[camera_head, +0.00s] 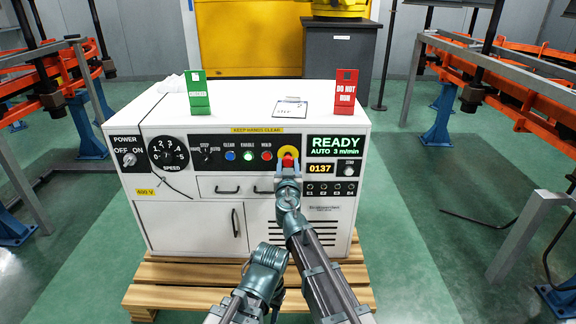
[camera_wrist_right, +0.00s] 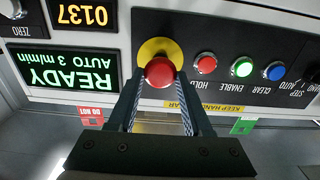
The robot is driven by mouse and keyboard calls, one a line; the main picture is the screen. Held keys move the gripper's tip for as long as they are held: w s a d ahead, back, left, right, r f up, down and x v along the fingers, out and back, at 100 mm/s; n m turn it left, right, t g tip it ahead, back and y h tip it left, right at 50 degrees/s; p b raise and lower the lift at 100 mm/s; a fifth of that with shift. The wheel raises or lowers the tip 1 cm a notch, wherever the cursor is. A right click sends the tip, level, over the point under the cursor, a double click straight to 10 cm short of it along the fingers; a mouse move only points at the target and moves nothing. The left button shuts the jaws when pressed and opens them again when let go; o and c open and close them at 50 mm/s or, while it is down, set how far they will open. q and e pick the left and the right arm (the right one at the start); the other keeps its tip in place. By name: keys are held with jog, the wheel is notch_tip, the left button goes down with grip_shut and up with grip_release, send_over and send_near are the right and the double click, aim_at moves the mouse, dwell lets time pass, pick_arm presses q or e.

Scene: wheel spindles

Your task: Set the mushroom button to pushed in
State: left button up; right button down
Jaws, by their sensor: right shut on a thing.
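The mushroom button (camera_head: 288,160) has a red head on a round yellow plate, on the black control panel of the white machine. In the right wrist view the red head (camera_wrist_right: 160,71) lies between the tips of my right gripper (camera_wrist_right: 161,82), in front of the yellow plate (camera_wrist_right: 152,48). The right gripper is shut on the head, one finger on each side. I cannot tell from these views how far in the button sits. In the head view my right arm hides part of the panel below the button.
The HOLD button (camera_head: 267,156), the lit green ENABLE button (camera_head: 248,156) and the blue CLEAR button (camera_head: 230,156) sit left of it. The READY display (camera_head: 336,145) is at its right. Green (camera_head: 195,92) and red (camera_head: 346,88) signs and a clipboard (camera_head: 290,106) are on top.

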jog(key=shift+w, duration=0.1)
dwell(0.3)
jog(key=shift+w, duration=0.55)
jog(key=shift+c, duration=1.7)
grip_release()
